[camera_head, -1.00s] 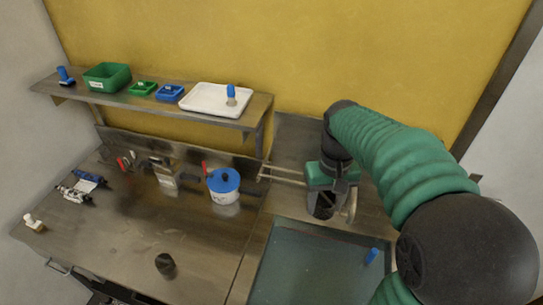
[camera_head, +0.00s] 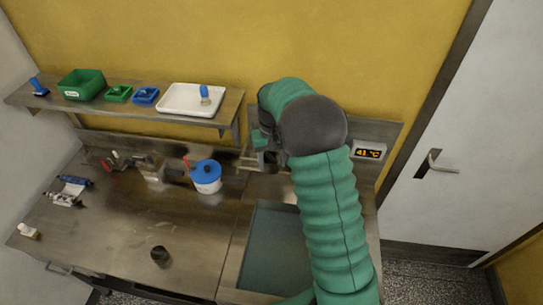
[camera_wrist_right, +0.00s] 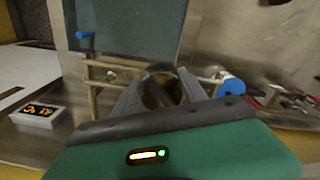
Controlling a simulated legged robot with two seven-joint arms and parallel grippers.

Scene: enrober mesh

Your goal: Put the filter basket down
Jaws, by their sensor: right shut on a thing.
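My right gripper (camera_head: 262,148) is at the back of the bench, by the metal rails (camera_head: 246,162) beside the sink, mostly hidden by my arm in the head view. In the right wrist view my right gripper (camera_wrist_right: 160,84) is shut on a dark, round, hollow piece, which I take as the filter basket (camera_wrist_right: 158,92). The rails (camera_wrist_right: 96,76) lie close behind and beside it there. I cannot tell whether the basket touches them. My left gripper is not in view.
A white pot with a blue lid (camera_head: 206,174) stands left of the rails. The sink (camera_head: 262,245) lies in front. A small dark cup (camera_head: 160,255) is on the bench. A shelf (camera_head: 228,106) holds trays above. A temperature display (camera_head: 369,153) is on the right.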

